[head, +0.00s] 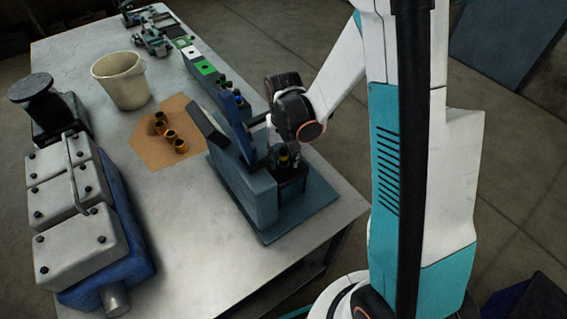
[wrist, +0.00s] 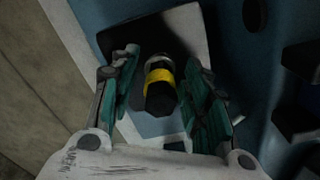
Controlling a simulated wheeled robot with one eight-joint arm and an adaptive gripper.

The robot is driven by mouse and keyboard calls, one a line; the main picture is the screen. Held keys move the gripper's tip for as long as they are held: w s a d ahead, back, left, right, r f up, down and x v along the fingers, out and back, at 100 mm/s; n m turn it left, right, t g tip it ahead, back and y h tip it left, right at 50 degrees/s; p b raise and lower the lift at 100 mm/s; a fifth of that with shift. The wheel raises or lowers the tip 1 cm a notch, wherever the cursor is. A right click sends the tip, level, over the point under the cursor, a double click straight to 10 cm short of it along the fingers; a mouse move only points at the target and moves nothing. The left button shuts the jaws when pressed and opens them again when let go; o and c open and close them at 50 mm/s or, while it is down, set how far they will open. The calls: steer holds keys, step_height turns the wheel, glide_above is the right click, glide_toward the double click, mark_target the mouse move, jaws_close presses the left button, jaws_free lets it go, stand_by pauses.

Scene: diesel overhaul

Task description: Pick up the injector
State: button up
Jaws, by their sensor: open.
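The injector (wrist: 160,78) is a dark cylinder with a bright yellow band. In the wrist view it stands between the two fingers of my gripper (wrist: 163,64), which is open with a gap on each side of it. In the head view the injector (head: 284,157) shows as a small dark and yellow piece at the blue-grey test stand (head: 262,205), below my wrist. My gripper's fingers are mostly hidden there by the arm and the shadow. The injector's lower end is hard to make out.
The stand's upright blue panel rises close beside my gripper. On the metal table (head: 185,245) are an engine block (head: 75,205), a white bucket (head: 121,80) and a brown mat (head: 150,150) with several brass rings.

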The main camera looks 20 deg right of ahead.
jaws_close()
steer(key=shift+r, duration=0.1)
step_height(320, 180, up, 20)
steer(key=p, duration=0.2)
stand_by(0.6)
steer(key=c, duration=0.8)
jaws_free()
jaws_close()
